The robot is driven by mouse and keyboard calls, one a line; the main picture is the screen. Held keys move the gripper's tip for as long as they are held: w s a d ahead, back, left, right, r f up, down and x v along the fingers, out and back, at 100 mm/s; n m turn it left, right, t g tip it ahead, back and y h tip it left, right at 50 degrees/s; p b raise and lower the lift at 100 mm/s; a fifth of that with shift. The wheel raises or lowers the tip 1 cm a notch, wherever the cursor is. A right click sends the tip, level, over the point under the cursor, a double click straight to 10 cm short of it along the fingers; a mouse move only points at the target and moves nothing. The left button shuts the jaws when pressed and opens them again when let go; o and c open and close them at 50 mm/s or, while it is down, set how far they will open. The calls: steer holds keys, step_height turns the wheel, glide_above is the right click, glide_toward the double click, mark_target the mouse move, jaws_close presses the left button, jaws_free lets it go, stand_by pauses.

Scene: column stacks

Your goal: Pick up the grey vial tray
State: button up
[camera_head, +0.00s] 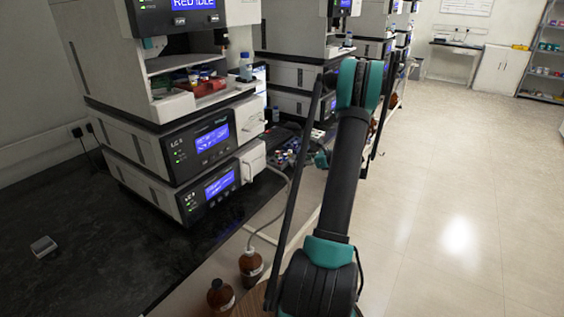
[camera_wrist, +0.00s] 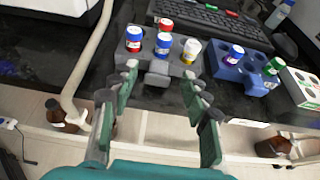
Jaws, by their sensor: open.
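The grey vial tray (camera_wrist: 148,64) sits on the dark bench near its front edge in the wrist view. My gripper (camera_wrist: 158,80) is open, with one finger on each side in the lower middle of the wrist view. Its fingertips point at the tray's near side, where a small grey tab sticks out. Nothing is held between the fingers. I cannot tell whether the fingertips touch the tray. In the head view, small vials show beyond my arm, but the tray is too small to make out clearly.
A blue tray (camera_wrist: 228,69) with vials is close on the right, and a white tray (camera_wrist: 303,98) is beyond it. A black keyboard (camera_wrist: 208,18) lies behind. A pale hose (camera_wrist: 88,60) runs at left to a brown bottle (camera_wrist: 58,110) below the bench.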

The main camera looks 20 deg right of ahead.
mark_target(284, 161)
steer(key=x, duration=0.3)
steer(key=shift+r, duration=0.1)
jaws_close()
